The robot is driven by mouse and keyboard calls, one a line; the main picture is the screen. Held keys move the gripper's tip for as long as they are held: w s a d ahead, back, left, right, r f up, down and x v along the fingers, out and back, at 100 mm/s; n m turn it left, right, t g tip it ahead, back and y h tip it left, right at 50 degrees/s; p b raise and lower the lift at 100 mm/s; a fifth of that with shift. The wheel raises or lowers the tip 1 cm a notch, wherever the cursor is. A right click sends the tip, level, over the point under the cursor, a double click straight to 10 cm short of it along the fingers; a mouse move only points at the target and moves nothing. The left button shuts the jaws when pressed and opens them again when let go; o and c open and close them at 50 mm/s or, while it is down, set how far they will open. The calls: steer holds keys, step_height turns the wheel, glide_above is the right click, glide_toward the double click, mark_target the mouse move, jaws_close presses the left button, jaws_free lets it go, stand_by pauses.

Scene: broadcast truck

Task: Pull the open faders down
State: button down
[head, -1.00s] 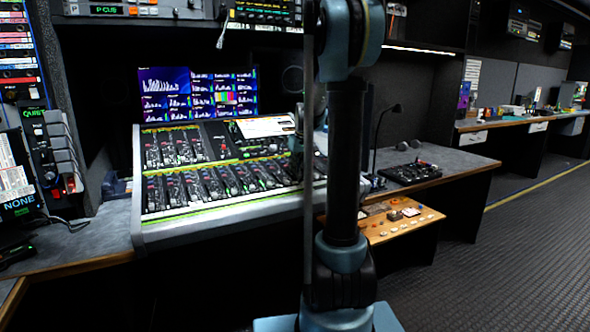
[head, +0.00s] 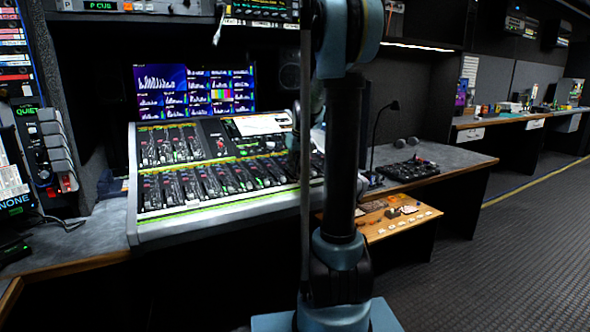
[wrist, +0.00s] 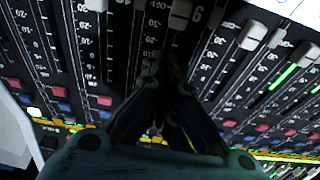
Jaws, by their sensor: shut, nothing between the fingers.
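The mixing console (head: 158,228) stands on the desk in the head view, with two banks of faders. In the wrist view, my gripper (wrist: 172,68) is shut and empty, its fingertips low over the fader strips. Another pale cap (wrist: 252,36) sits on a track to the right, and one more cap (wrist: 97,5) shows at the top edge. The gripper is mostly hidden behind my arm in the head view.
Red and blue buttons (wrist: 104,100) line the strips near the gripper. Screens (head: 195,90) stand behind the console.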

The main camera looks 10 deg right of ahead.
steer(key=shift+w+a+r, duration=0.1)
steer(key=shift+w+a, duration=0.15)
steer(key=shift+w, duration=0.4)
steer(key=v, duration=0.9)
steer(key=s+f, duration=0.2)
steer(key=s, duration=1.1)
steer(key=s+f+m, duration=0.1)
steer(key=s+f, duration=0.5)
steer(key=s, duration=0.3)
steer(key=s+f+m+g, duration=0.1)
steer(key=s+f, duration=0.4)
steer(key=s, duration=0.4)
steer(key=s+a+f+m+h, duration=0.1)
steer(key=s+f, duration=0.5)
steer(key=s, duration=0.3)
steer(key=shift+f+g, duration=0.3)
steer(key=shift+s, duration=0.1)
steer(key=shift+w+f, duration=0.2)
steer(key=shift+w, duration=0.25)
